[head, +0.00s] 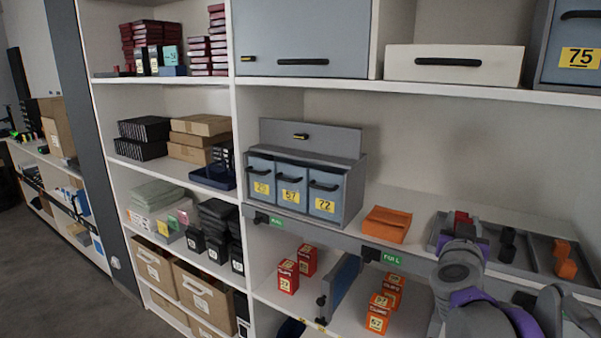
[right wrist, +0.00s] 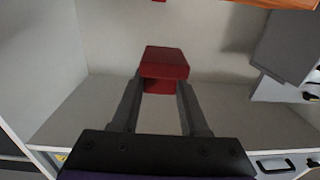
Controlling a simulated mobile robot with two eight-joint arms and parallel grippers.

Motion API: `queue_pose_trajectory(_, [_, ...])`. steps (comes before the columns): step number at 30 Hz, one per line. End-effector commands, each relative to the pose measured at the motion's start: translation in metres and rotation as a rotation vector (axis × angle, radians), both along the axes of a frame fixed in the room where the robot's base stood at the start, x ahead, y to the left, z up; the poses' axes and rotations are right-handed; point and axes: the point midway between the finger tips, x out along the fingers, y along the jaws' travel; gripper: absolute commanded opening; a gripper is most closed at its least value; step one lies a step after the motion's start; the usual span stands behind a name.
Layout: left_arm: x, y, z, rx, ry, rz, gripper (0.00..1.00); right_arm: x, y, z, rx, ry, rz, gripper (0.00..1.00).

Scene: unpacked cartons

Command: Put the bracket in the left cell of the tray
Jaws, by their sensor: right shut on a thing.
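A red bracket (right wrist: 163,68) is held between the two fingers of my right gripper (right wrist: 160,95) in the right wrist view. In the head view the red bracket (head: 462,218) shows just beyond my right gripper (head: 464,233), at the left end of the grey tray (head: 530,243). The gripper hides part of the tray's left cell, and I cannot tell whether the bracket touches the tray. A black piece (head: 507,245) stands in the middle of the tray and an orange piece (head: 564,260) in its right part. My left gripper is not in view.
A grey drawer unit (head: 309,175) stands farther left. Orange boxes (head: 379,311) and red boxes (head: 288,277) are on the shelf below. An upper shelf (head: 430,91) runs above the tray.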

Motion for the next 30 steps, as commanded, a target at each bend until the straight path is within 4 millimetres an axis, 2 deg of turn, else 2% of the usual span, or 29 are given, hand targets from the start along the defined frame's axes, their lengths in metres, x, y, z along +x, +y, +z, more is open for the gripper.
queue_pose_trajectory(1, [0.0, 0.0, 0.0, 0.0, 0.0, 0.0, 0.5, 0.0, 0.008, -0.016, 0.001, 0.0, 0.012, 0.0])
queue_pose_trajectory(8, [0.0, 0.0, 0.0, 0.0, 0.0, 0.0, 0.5, -0.006, 0.042, -0.091, 0.001, 0.005, 0.059, 0.0])
queue_pose_trajectory(21, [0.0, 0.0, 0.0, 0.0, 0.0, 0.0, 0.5, -0.016, 0.114, -0.253, 0.002, 0.015, 0.161, 0.0])
queue_pose_trajectory(25, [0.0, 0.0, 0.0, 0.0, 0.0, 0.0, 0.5, -0.019, 0.133, -0.294, 0.002, 0.018, 0.187, 0.0])
queue_pose_trajectory(30, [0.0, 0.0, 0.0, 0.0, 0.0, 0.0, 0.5, -0.022, 0.149, -0.332, 0.003, 0.02, 0.21, 0.0])
